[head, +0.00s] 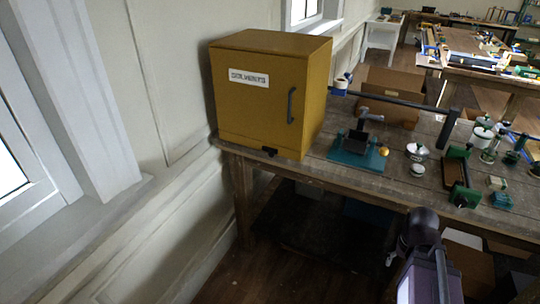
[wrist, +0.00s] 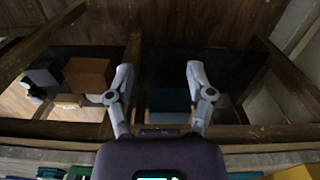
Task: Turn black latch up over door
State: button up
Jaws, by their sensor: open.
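A mustard-yellow cabinet (head: 262,92) stands on the left end of the wooden workbench in the head view. Its front door (head: 255,105) is shut and carries a white label and a dark vertical handle (head: 291,105) at its right. The small black latch (head: 270,151) sits at the bottom front edge, below the door; its exact angle is too small to tell. In the wrist view my gripper (wrist: 159,68) is open and empty, its two grey fingers spread apart. My arm is at the lower right of the head view, well apart from the latch.
Several tools, including a teal-based device (head: 357,155), crowd the workbench (head: 330,181) right of the cabinet. A cardboard box (head: 395,88) stands behind. A wall is close on the left. Boxes (wrist: 88,75) lie under the bench. The space before the cabinet front is clear.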

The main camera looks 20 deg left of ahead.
jog(key=w+a+f+m+t+h+b, duration=0.25)
jog(key=w+a+t+h+b, duration=0.35)
jog(key=w, duration=0.5)
jog(key=n+t+y+b, duration=0.2)
jog(key=t+y+b, duration=0.2)
jog(key=t+b, duration=0.65)
send_near(271, 155)
jog(key=s+f+t+p, duration=0.1)
jog(key=s+t+p, duration=0.1)
jog(key=s, duration=0.1)
jog(key=shift+s+m+g, duration=0.15)
jog(key=shift+m+g, duration=0.1)
jog(key=w, duration=0.9)
jog(key=w+d, duration=0.1)
jog(key=w, duration=0.3)
jog(key=shift+w+f, duration=0.1)
jog(key=shift+w, duration=0.3)
